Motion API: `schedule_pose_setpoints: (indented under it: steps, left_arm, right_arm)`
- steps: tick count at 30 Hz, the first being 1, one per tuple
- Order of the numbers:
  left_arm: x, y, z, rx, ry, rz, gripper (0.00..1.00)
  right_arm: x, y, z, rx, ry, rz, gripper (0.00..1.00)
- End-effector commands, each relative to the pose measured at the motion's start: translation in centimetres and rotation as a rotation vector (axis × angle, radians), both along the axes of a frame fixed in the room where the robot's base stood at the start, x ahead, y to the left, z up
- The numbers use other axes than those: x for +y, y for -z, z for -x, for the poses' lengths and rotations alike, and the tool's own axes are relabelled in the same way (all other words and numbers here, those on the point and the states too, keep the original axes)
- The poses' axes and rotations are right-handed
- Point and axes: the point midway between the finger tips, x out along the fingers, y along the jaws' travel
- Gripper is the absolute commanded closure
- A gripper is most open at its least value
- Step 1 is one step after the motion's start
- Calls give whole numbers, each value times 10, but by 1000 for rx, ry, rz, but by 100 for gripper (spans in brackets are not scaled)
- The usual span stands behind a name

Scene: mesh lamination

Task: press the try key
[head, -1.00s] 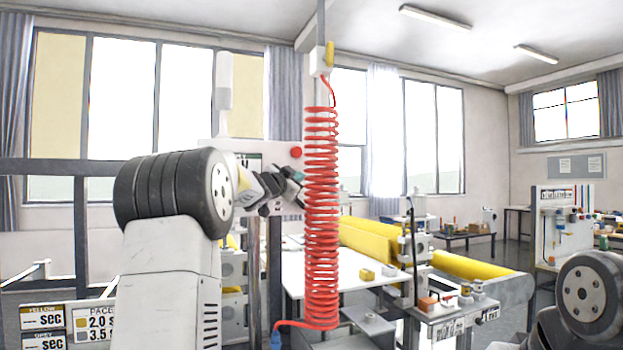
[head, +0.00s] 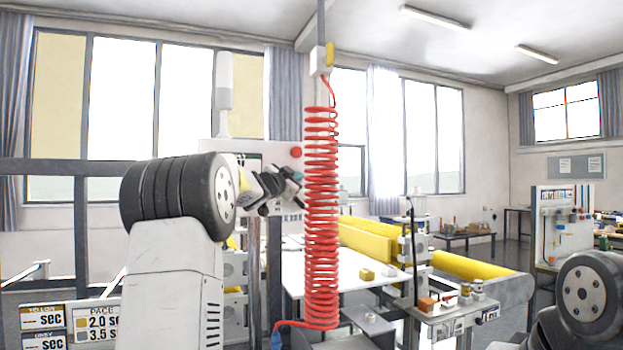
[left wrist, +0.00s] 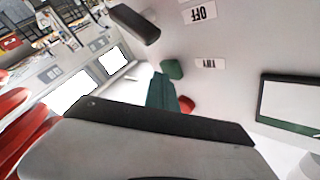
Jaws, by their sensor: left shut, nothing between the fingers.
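The control panel (left wrist: 235,35) fills the right of the left wrist view, and its upper part (head: 281,151) shows in the head view behind my arm. The TRY label (left wrist: 210,63) reads upside down there. A small dark green key (left wrist: 172,69) sticks out beside that label. The OFF label (left wrist: 203,12) is above it in the picture, with a black cylindrical part (left wrist: 135,22) beside it. My left gripper (head: 296,176) is shut and empty in front of the panel; its teal fingertips (left wrist: 162,92) appear just below the green key. I cannot tell whether they touch. My right gripper is not in view.
A red button (head: 296,152) is on the panel, close to my left fingertips. A red coiled hose (head: 321,220) hangs just right of the gripper. A white table (head: 345,275) and yellow rolls (head: 375,243) stand behind it.

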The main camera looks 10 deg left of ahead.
Motion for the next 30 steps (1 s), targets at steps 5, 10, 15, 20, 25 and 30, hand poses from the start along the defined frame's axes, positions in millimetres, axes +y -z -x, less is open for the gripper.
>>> schedule_pose_setpoints:
  steps: [5, 10, 15, 20, 25, 30]
  left_arm:
    - [0, 1, -1, 1, 0, 1, 100]
    - [0, 1, 0, 1, 0, 1, 100]
    - [-3, 0, 4, 0, -1, 2, 100]
    - [-8, 0, 12, 0, 0, 2, 100]
    - [-10, 0, 16, 0, 0, 1, 100]
    - [-10, 0, 15, 0, 0, 0, 100]
  right_arm:
    - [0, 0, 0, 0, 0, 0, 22]
    - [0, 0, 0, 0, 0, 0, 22]
    - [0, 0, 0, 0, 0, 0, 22]
    - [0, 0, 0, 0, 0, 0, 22]
    - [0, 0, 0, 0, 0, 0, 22]
    - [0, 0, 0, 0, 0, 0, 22]
